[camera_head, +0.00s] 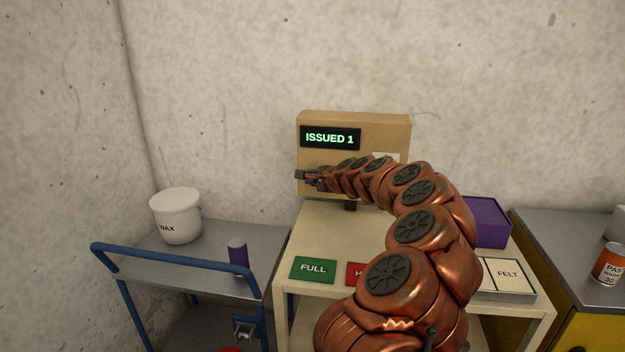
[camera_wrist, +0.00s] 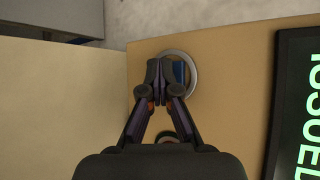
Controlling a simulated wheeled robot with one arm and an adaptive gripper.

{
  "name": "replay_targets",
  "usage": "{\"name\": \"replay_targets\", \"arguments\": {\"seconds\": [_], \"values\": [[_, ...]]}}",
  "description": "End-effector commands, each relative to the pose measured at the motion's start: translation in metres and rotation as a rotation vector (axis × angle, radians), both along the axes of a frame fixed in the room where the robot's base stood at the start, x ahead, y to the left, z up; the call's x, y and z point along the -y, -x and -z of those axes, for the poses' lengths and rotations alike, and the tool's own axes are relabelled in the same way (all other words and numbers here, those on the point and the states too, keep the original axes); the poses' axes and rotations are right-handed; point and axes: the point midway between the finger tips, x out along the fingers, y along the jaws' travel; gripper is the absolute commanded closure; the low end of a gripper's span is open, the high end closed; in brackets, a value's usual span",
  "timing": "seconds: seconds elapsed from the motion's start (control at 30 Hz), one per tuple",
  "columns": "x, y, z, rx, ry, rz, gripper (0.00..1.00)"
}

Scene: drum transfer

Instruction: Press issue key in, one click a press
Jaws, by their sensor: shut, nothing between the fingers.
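The tan issue box (camera_head: 360,122) stands at the back of the cream table. Its dark display (camera_head: 330,138) reads "ISSUED 1" in green and shows again at the right of the wrist view (camera_wrist: 298,110). My gripper (camera_head: 300,175) is at the box's front, below the display. In the wrist view my gripper (camera_wrist: 165,66) is shut and empty, its fingertips over a round blue key (camera_wrist: 180,73) in a silver ring. The fingers hide part of the key. I cannot tell whether they touch it. My arm hides the box's lower front in the head view.
The table holds a green FULL mat (camera_head: 313,269), a red mat (camera_head: 355,274) partly behind my arm, a FELT tray (camera_head: 508,275) and a purple box (camera_head: 488,221). A blue-railed trolley (camera_head: 215,277) at left carries a white WAX bucket (camera_head: 177,214) and purple cylinder (camera_head: 238,254).

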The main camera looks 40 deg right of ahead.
Motion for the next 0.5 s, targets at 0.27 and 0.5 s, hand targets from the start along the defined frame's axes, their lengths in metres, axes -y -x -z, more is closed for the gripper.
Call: {"name": "replay_targets", "arguments": {"seconds": [0.27, 0.5], "values": [[0.0004, -0.0007, 0.0003, 0.000, 0.000, 0.000, 1.00], [-0.0018, 0.0021, 0.0003, -0.001, 0.000, 0.002, 1.00]]}}
